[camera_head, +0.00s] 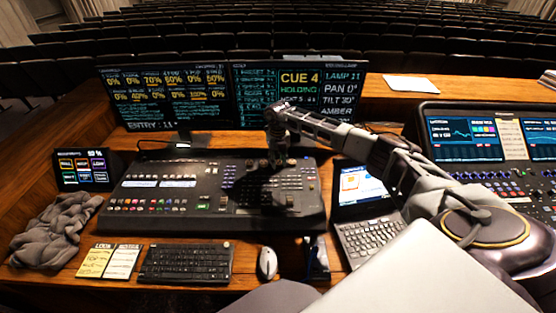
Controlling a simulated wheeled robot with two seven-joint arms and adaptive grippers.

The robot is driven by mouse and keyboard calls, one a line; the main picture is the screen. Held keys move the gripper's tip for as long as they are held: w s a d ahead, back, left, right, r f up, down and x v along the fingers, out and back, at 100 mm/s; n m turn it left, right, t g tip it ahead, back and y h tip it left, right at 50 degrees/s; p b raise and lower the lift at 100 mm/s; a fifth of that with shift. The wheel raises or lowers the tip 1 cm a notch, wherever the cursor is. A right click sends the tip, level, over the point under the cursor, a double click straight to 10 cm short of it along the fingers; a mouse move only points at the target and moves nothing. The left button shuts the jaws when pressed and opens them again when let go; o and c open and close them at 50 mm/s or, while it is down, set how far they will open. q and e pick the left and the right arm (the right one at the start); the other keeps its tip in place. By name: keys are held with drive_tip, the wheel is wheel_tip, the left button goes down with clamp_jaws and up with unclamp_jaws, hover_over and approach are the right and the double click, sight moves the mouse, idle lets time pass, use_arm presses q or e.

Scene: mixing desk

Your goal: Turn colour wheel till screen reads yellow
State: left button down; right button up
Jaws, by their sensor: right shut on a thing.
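The lighting console (150,205) stands in the middle of the desk, with rows of keys and small knobs. My right gripper (278,165) points down onto its upper right part and is shut on a small control there. This appears to be the colour wheel, mostly hidden by the fingers. The right monitor (298,94) stands behind the console. Its right column shows lamp, pan and tilt lines, with the word AMBER at the bottom. My right arm passes in front of this monitor's lower right corner. My left gripper is not in view.
A left monitor (168,95) stands beside the right one. A small touch screen (82,170), crumpled grey cloth (55,230), notes (108,261), keyboard (187,262) and mouse (267,263) lie around the console. A laptop (368,232) and second console (490,170) are at right.

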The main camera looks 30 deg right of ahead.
sight(278, 162)
drive_tip(key=shift+w+r+m, duration=0.1)
drive_tip(key=shift+r+m, duration=0.05)
drive_tip(key=shift+m, duration=1.65)
drive_tip(key=shift+p, duration=0.3)
drive_tip(key=o, duration=1.1)
drive_tip(key=shift+c, duration=0.2)
wheel_tip(278, 162, up, 12)
drive_tip(key=shift+f, duration=0.2)
